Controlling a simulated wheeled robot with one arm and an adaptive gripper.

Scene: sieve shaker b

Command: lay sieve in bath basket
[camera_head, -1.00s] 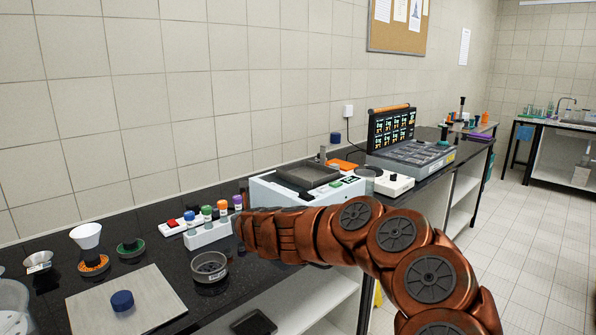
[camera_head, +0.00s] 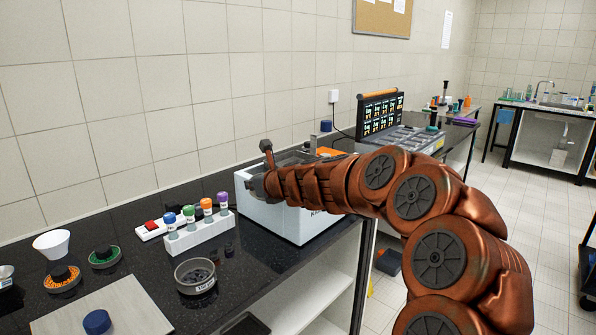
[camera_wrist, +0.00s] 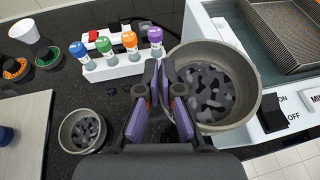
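The sieve (camera_wrist: 236,105) is a round grey dish with a mottled dark floor, large and close in the wrist view. My gripper (camera_wrist: 164,78) has its purple-padded fingers closed at the sieve's left rim and appears to hold it there. The sieve overlaps the near left edge of the white bath (camera_wrist: 275,146), which has ON and OFF markings. The bath basket (camera_wrist: 282,40), a mesh tray, lies at upper right, apart from the sieve. In the head view the bath (camera_head: 290,217) stands behind my arm, which hides the sieve and most of the basket.
A second round dish (camera_head: 195,277) stands on the black bench. A white rack (camera_head: 200,235) with several coloured-capped bottles stands left of the bath. A white funnel (camera_head: 52,242) and a pale board (camera_head: 125,308) are further left.

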